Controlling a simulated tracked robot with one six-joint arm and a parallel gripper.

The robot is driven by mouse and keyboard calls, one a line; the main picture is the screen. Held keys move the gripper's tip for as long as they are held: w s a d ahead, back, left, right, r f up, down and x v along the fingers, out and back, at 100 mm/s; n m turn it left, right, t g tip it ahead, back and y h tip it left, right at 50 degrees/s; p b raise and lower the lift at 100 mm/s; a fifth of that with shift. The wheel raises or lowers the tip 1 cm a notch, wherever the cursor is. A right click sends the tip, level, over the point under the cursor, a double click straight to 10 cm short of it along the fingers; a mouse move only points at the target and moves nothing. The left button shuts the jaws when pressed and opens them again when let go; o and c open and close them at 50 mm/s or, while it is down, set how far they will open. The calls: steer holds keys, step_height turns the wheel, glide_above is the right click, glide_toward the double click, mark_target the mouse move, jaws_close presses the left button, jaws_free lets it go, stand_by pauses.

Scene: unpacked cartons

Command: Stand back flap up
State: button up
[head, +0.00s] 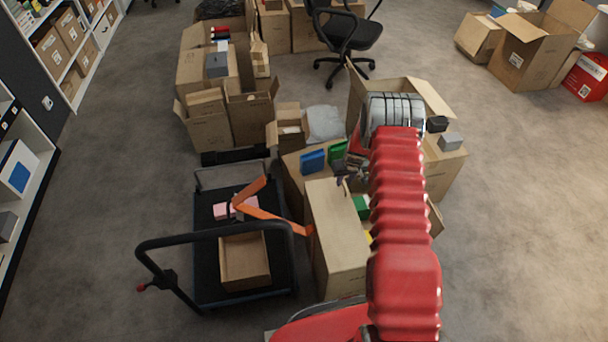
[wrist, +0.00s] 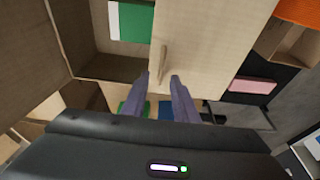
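A tan carton (head: 335,238) stands in the middle of the head view, right of the cart, with green and yellow things showing inside. In the wrist view a broad pale cardboard panel (wrist: 215,35) runs from the top edge to the middle. A thin upright strip of cardboard (wrist: 163,62), perhaps a flap seen edge-on, is at its left side; I cannot tell surely that it is the back flap. My gripper (wrist: 159,78) has its two grey-purple fingers apart, with the strip's lower end near the gap between the tips. In the head view my gripper (head: 346,172) is partly hidden by my arm.
A blue box (head: 313,161) and a green box (head: 338,152) stand on cardboard just behind. More cartons (head: 208,125) crowd the back.

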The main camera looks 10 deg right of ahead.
mark_target(344, 186)
steer(key=shift+x, duration=0.8)
steer(key=shift+s+f, duration=0.25)
steer(key=shift+f, duration=0.7)
steer(key=shift+c, duration=0.7)
steer(key=shift+c, duration=0.6)
